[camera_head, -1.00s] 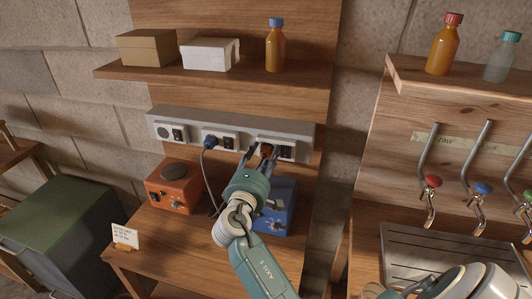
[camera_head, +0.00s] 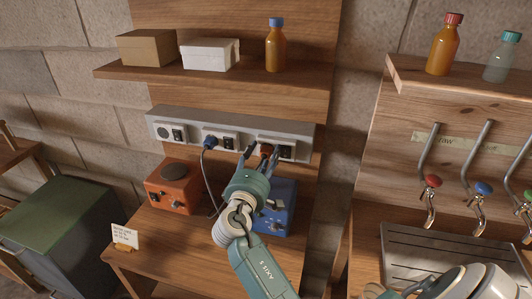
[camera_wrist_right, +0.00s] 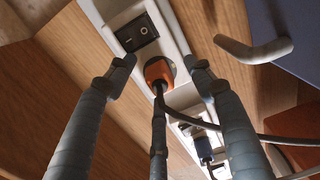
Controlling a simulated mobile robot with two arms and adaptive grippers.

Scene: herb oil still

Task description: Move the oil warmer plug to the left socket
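A white socket strip (camera_head: 190,121) runs along the wooden back panel with three sockets. The left socket (camera_head: 163,131) is empty. A blue plug (camera_head: 209,142) sits in the middle socket. An orange plug (camera_head: 266,150) sits in the right socket; in the right wrist view this plug (camera_wrist_right: 158,71) has a dark cable. My right gripper (camera_head: 259,160) is open in front of the right socket. In the wrist view its fingers (camera_wrist_right: 158,72) stand apart on either side of the orange plug, with gaps. My left gripper is not in view.
An orange box with a round dark plate (camera_head: 172,185) and a blue box (camera_head: 279,207) stand on the bench below. The blue plug's cable hangs between them. A shelf (camera_head: 240,79) with boxes and a bottle is above. Taps (camera_head: 431,183) are at the right.

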